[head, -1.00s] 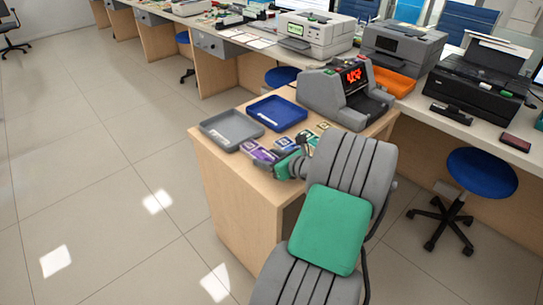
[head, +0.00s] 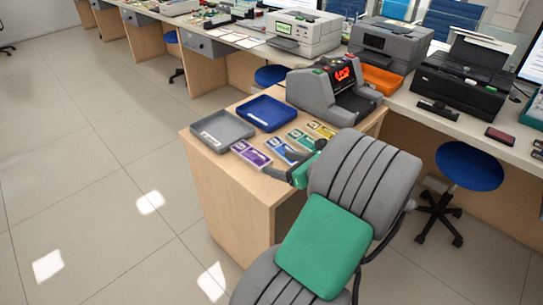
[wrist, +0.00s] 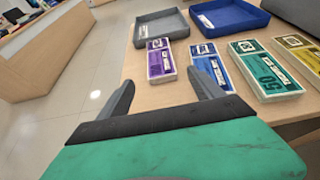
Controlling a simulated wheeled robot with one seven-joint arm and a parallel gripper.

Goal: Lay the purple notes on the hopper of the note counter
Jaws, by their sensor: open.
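The purple notes (head: 251,154) lie flat on the desk as a banded bundle, left of the blue notes (head: 277,149). In the wrist view the purple notes (wrist: 160,61) lie just beyond the fingers, between their lines and nearer the middle. My gripper (head: 278,165) is open and empty, close in front of the purple and blue notes; it also shows in the wrist view (wrist: 165,85). The note counter (head: 333,92) stands on the desk at the back right, grey with a red lit display. Its hopper is hard to make out at this angle.
A grey tray (head: 205,137) and a blue tray (head: 249,117) stand behind the notes. Green notes (head: 301,138) and yellow notes (head: 322,129) lie to the right, toward the counter. The desk's left front edge is near the gripper.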

